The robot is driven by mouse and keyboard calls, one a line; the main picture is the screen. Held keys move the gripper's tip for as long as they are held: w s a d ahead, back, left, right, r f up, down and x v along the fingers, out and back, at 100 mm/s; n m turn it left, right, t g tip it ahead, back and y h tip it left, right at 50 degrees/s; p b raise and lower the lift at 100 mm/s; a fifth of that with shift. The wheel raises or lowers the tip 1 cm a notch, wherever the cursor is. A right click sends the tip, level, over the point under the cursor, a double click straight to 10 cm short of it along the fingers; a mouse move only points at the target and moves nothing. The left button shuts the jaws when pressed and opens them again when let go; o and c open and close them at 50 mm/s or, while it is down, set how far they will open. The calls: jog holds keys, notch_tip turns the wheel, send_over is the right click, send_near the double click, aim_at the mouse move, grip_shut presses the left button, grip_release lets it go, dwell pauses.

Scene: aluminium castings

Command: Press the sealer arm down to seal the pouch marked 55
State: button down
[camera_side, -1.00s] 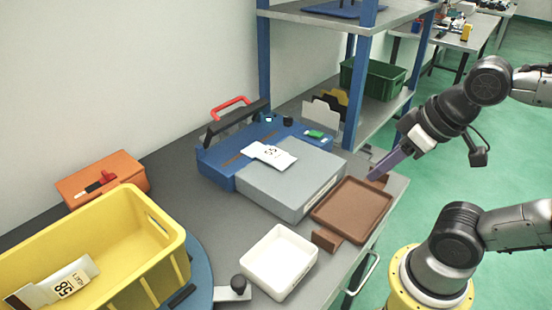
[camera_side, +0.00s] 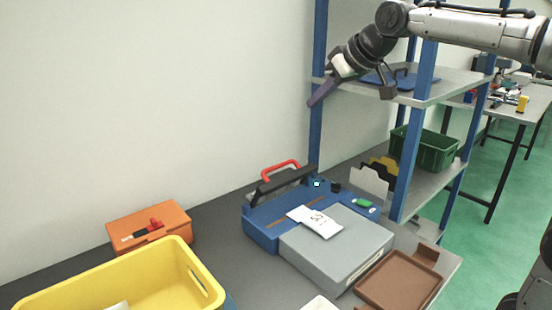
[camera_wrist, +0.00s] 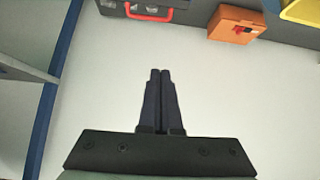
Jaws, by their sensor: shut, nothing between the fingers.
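The blue sealer (camera_side: 262,232) stands on the bench by the wall. Its black sealer arm (camera_side: 284,184), with a red handle (camera_side: 281,167), is raised at the back. The white pouch (camera_side: 315,222), with a number that looks like 55, lies across the sealer's front edge and the grey platform (camera_side: 345,250). My gripper (camera_side: 311,103) is high above the sealer, near the wall and a shelf post, pointing down-left and touching nothing. In the wrist view my gripper (camera_wrist: 160,72) is shut and empty; the red handle (camera_wrist: 150,15) shows at the top edge.
The blue-posted shelf (camera_side: 430,85) stands right of the sealer, with a green crate (camera_side: 425,150) on it. An orange box (camera_side: 150,228) and a yellow bin (camera_side: 115,285) are at left. A brown tray (camera_side: 400,280) is at front right. The air above the sealer is clear.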

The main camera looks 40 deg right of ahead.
send_over(280, 181)
jog(key=d, duration=0.2)
notch_tip(280, 181, down, 5)
jog(key=w+d+f+g, duration=0.1)
jog(key=w+f, duration=0.2)
jog(key=f, duration=0.4)
jog(key=shift+w+f+m+g, duration=0.2)
jog(key=shift+f+m+g, duration=0.05)
jog(key=shift+m+g, duration=0.05)
jog(key=shift+d, duration=0.1)
jog(key=shift+w+f, duration=0.35)
jog(key=shift+f, duration=1.2)
jog(key=shift+w+f, duration=0.3)
jog(key=shift+f, duration=1.2)
jog(key=shift+w+f, duration=0.35)
jog(key=shift+f, duration=1.2)
jog(key=shift+s, duration=0.15)
jog(key=shift+s, duration=0.25)
